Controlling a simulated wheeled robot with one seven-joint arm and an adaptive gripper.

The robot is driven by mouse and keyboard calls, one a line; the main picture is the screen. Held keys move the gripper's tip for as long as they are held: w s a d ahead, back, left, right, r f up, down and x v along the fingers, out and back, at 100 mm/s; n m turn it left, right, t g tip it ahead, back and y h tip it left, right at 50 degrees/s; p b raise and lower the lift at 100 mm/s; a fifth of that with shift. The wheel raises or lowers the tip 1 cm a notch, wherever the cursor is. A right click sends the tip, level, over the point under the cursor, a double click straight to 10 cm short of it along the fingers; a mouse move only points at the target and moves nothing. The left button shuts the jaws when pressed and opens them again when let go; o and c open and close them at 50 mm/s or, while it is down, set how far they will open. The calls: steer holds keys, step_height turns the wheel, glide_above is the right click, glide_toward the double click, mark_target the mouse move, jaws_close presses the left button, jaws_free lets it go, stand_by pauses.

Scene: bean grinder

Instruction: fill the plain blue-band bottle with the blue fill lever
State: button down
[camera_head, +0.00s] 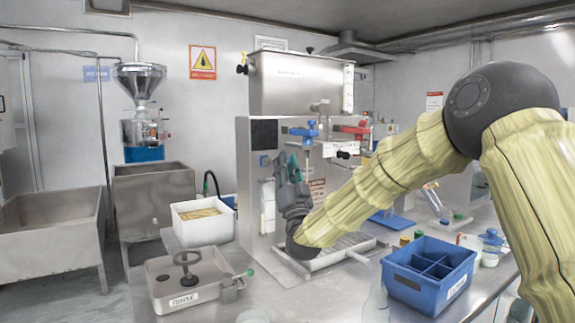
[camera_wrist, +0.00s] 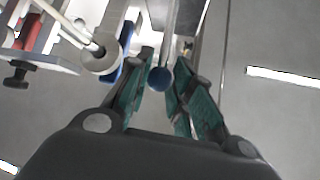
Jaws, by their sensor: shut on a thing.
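My gripper (camera_head: 292,166) points upward at the front of the steel filling machine (camera_head: 262,140), just below and left of the blue valve part (camera_head: 304,132). In the wrist view my gripper (camera_wrist: 163,65) has its teal fingers on either side of a thin rod with a round blue end, which looks like the blue fill lever (camera_wrist: 160,78); it is shut on it. A pale upright shape (camera_head: 268,207) stands left of my gripper. I cannot tell whether it is the plain blue-band bottle. My gripper and arm hide part of the space under the spouts.
A red valve (camera_head: 356,130) sits right of the blue one. A drip tray (camera_head: 335,252) lies below. A blue divided crate (camera_head: 428,274), a white bin (camera_head: 202,222) and a steel box with a handwheel (camera_head: 187,281) crowd the counter. Small containers (camera_head: 490,240) stand at the right.

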steer(key=shift+w+a+f, duration=0.1)
steer(key=shift+f, duration=0.25)
steer(key=c, duration=1.7)
jaws_free()
steer(key=o, duration=0.5)
steer(key=shift+w+a+f, duration=0.25)
steer(key=shift+w, duration=0.2)
steer(key=shift+s+d+r, duration=0.25)
steer(key=shift+s+r, duration=0.05)
steer(key=shift+f, duration=0.2)
steer(key=v, duration=1.1)
steer(key=shift+s+d, duration=0.15)
steer(key=shift+s, duration=0.25)
